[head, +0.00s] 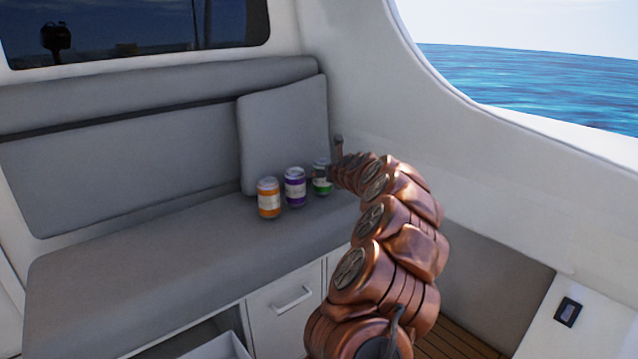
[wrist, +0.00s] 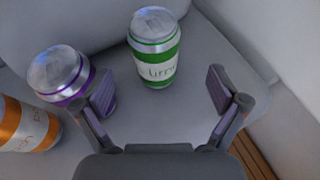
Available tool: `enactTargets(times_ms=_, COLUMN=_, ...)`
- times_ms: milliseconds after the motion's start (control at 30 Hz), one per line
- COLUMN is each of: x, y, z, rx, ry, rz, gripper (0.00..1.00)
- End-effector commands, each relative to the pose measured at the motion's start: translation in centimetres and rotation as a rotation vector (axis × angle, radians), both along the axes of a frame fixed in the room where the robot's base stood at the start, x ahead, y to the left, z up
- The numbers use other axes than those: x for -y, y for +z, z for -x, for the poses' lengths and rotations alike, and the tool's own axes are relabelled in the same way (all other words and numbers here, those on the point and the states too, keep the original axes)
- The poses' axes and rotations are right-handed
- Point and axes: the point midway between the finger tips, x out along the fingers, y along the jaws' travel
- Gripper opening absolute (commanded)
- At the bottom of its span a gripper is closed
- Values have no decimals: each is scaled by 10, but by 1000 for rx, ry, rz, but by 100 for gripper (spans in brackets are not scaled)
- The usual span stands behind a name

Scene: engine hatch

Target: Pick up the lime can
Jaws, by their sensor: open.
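The lime can (head: 321,178) is green and white and stands upright on the grey bench seat, at the right end of a row of cans. In the wrist view the lime can (wrist: 155,50) stands ahead of my gripper (wrist: 160,98), between the lines of the two fingers and nearer the left one. My gripper is open and empty, with the can apart from the fingers. In the head view my copper arm reaches to the right of the can, and the fingers are hard to make out there.
A purple can (head: 295,187) stands just left of the lime can; in the wrist view the purple can (wrist: 62,78) is close beside my left finger. An orange can (head: 268,198) is farther left. A grey cushion (head: 283,130) leans behind the cans. The white hull wall (head: 400,130) rises on the right.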

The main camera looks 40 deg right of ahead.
Motion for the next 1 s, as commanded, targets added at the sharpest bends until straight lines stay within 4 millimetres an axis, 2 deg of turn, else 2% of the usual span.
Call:
enactTargets(times_ms=567, x=13, y=-10, z=-24, rx=1, ry=-1, rz=2, gripper=97)
enactTargets(times_ms=1000, x=22, y=-19, z=-52, rx=0, ry=0, rz=4, gripper=97)
